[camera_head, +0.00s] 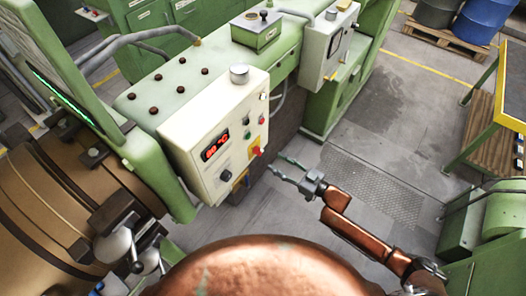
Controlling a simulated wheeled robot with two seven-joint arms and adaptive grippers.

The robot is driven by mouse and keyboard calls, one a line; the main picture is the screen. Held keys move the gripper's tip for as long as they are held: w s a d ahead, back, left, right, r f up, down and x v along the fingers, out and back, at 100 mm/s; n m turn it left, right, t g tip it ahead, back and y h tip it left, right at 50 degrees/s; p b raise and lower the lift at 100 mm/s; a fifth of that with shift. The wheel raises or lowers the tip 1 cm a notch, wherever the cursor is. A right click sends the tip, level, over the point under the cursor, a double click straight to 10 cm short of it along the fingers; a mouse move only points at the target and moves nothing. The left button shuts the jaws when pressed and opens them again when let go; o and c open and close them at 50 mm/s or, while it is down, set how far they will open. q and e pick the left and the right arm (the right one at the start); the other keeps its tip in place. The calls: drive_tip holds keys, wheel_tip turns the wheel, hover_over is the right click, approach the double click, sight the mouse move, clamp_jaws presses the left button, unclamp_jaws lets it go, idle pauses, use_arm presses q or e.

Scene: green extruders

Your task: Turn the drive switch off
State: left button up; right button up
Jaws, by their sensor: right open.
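A cream control box (190,150) stands on the green machine left of centre. Its front has a lit red display (215,147), a black rotary knob (226,175), a red switch on a yellow plate (257,152) and several small buttons. I cannot read the labels, so I cannot tell which control is the drive switch. My right gripper (279,166) is open and empty, just right of the box's front and apart from it. Its fingers point left toward the panel, near the height of the red switch in the picture. My left gripper is not in view.
A second control box (325,45) stands on the machine behind. A brown barrel (40,220) with metal clamps fills the lower left. Grey floor (385,120) lies open to the right. A yellow-edged table (513,95) and a green cabinet (490,230) stand at the right.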

sight(258, 151)
drive_tip(key=p+x, duration=0.1)
drive_tip(key=x, duration=0.7)
drive_tip(key=shift+s+r, duration=0.25)
drive_tip(key=shift+a, duration=0.1)
drive_tip(key=shift+c, duration=0.7)
clamp_jaws()
